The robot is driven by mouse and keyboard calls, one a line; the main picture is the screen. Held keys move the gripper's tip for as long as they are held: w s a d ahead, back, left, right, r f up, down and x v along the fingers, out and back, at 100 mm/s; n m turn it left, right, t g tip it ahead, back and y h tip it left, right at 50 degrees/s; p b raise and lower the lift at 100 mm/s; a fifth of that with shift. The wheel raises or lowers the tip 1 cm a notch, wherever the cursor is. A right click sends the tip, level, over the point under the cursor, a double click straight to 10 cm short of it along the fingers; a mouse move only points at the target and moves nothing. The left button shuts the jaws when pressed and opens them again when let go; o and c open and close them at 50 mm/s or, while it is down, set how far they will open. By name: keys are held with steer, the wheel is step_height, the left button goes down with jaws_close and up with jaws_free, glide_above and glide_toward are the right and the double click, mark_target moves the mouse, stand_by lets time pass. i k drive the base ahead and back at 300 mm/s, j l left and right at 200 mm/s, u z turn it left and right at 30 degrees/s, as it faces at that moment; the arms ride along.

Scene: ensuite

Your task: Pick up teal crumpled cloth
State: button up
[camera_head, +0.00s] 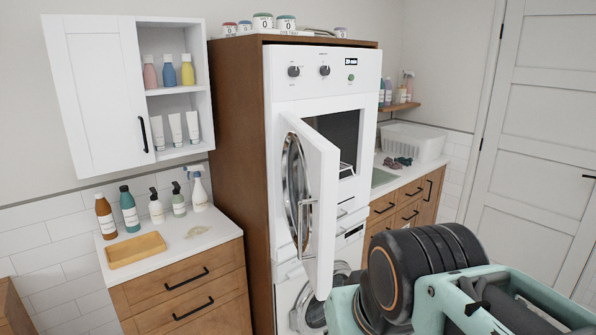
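A small dark crumpled heap (397,163) lies on the right-hand counter, in front of a white basket. It looks like cloth, partly reddish and partly dark grey-green. It is too small to tell whether the teal cloth is part of it. A flat grey-green patch (381,178) shows on the same counter, nearer the tall cabinet; I cannot tell what it is. No clearly teal crumpled cloth stands out. My own mint and black arm fills the lower right, but its gripper fingers do not show.
A white appliance door (318,205) stands open into the room from the tall brown cabinet (238,150). The white basket (412,141) stands on the right counter. The left counter (160,265) holds several bottles, a yellow tray (136,249) and a beige patch.

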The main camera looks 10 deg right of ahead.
mark_target(408, 162)
steer(key=i+l+z, duration=0.9)
steer(key=i+z, duration=0.15)
steer(key=i, duration=0.25)
steer(key=i+l+z, duration=0.1)
steer(key=i+z, duration=0.25)
steer(key=i, duration=0.15)
steer(key=i+l, duration=0.1)
steer(key=i, duration=1.05)
steer(key=i+u, duration=0.4)
steer(key=i+l+u, duration=0.2)
steer(key=i+u, duration=0.15)
steer(key=i+l+u, duration=0.25)
steer(key=u, duration=0.15)
steer(key=i+l+u, duration=0.35)
steer(key=i+l, duration=0.15)
steer(key=l, duration=0.2)
steer(key=i+l, duration=0.1)
steer(key=l, duration=0.25)
steer(key=i+l, duration=0.15)
steer(key=l, duration=0.2)
